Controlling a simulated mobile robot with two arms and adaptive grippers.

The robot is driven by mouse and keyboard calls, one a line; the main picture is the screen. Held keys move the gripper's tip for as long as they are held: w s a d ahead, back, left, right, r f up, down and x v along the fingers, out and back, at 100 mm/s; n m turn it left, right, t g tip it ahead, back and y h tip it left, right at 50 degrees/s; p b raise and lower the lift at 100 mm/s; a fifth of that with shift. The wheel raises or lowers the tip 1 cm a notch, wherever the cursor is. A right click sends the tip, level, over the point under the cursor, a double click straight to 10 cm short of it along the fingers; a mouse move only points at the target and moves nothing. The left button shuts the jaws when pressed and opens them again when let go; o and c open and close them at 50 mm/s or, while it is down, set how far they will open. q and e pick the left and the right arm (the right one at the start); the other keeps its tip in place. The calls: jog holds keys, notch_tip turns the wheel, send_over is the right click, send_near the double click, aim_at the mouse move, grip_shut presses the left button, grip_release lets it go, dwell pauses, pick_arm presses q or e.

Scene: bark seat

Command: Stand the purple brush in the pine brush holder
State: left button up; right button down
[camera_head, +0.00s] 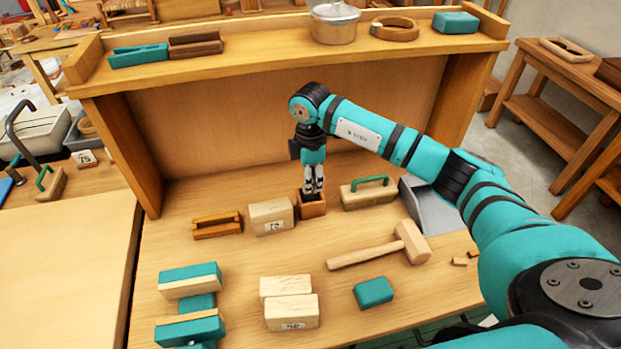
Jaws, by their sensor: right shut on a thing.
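My right gripper (313,187) points straight down over a small open-topped brown wooden box (312,208), which looks like the pine brush holder. The fingertips are at the mouth of the box. The gripper is shut on what appears to be the purple brush, but the fingers and the box hide it and no purple shows. I cannot tell how deep the brush sits or whether it touches the box. My left gripper is not in view.
A mallet (385,246) and a teal block (373,292) lie in front. The shelf (270,60) overhangs the bench's back. Clear bench lies around the mallet.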

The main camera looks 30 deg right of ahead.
jog(key=shift+f, duration=0.2)
jog(key=c, duration=0.8)
grip_release()
jog(key=shift+r, duration=0.15)
jog(key=shift+r+p, duration=2.6)
jog(key=shift+r, duration=0.8)
jog(key=shift+s+d+f, duration=0.1)
